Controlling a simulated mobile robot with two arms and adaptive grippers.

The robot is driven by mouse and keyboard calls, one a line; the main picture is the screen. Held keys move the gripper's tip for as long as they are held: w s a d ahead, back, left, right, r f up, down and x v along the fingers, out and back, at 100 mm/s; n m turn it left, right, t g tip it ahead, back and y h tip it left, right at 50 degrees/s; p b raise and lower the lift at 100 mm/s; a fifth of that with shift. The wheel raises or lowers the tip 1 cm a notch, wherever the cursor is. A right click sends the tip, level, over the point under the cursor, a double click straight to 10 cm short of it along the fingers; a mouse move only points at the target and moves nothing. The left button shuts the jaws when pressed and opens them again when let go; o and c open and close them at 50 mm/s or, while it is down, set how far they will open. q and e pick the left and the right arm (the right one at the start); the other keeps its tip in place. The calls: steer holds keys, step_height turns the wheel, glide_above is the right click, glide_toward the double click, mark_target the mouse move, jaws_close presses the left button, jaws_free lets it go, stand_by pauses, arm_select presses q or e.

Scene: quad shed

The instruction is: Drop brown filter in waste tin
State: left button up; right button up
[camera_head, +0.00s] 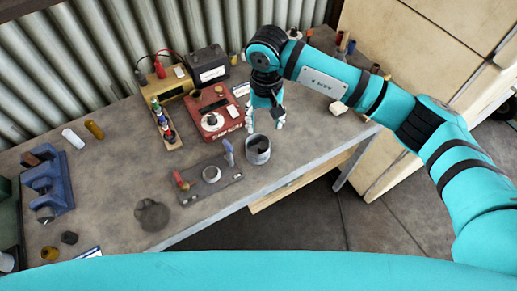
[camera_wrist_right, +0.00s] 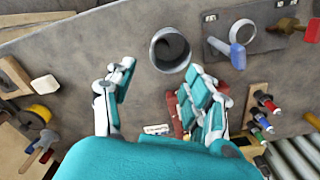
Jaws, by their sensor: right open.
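The grey waste tin (camera_head: 257,155) stands upright near the front edge of the workbench. In the right wrist view the tin (camera_wrist_right: 171,65) is just beyond my fingertips; its inside is dark, and I cannot tell what lies in it. A brown cylinder (camera_head: 94,130), which looks like the brown filter, lies at the bench's left beside a white cylinder (camera_head: 73,138). My right gripper (camera_head: 265,126) points down behind the tin, near the red device. In the right wrist view it (camera_wrist_right: 162,88) is open, with nothing between its fingers. My left gripper is not in view.
A red device (camera_head: 213,110) and a tool rack (camera_head: 166,128) stand left of my right gripper. A dark plate (camera_head: 205,180) with upright tools lies left of the tin. A blue stand (camera_head: 47,185) is at far left. The bench between the stand and plate is mostly clear.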

step_height(320, 180, up, 9)
stand_by(0.3)
